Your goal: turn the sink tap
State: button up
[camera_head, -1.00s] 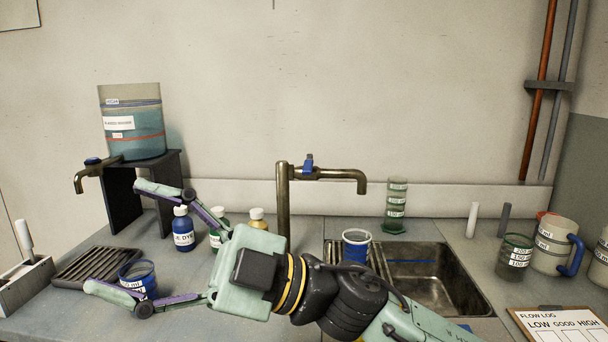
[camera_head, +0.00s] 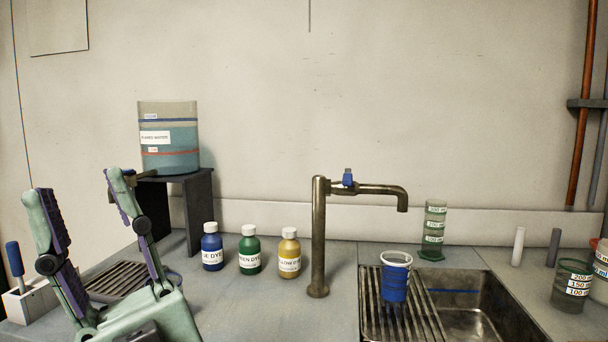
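The sink tap (camera_head: 318,240) is a bronze post with a spout reaching right over the sink. Its small blue handle (camera_head: 348,177) stands upright on the spout; no water stream shows below the outlet. A cup (camera_head: 395,284) with a pale rim and blue side stands upright on the slatted drainer, roughly below the outlet. My gripper (camera_head: 80,188) is at the far left, well away from the tap, its fingers pointing up and spread apart. Nothing shows between them.
Blue (camera_head: 212,247), green (camera_head: 250,250) and yellow (camera_head: 289,254) dye bottles stand left of the tap post. A tank (camera_head: 168,135) sits on a dark stand (camera_head: 199,215). A graduated cylinder (camera_head: 434,232) stands behind the sink basin (camera_head: 480,312). My gripper partly hides the left rack (camera_head: 115,281).

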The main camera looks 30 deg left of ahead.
aim_at(347, 180)
jog(key=i+l+u, duration=0.15)
jog(key=u, duration=1.1)
jog(key=i+l, duration=0.15)
jog(key=l, duration=0.15)
jog(key=i+l, duration=0.1)
jog(key=l, duration=0.25)
jog(key=i+l, duration=0.15)
jog(key=l, duration=0.15)
jog(key=k+l, duration=0.1)
jog(key=k, duration=0.25)
jog(key=k+l+u, duration=0.1)
jog(key=k, duration=0.25)
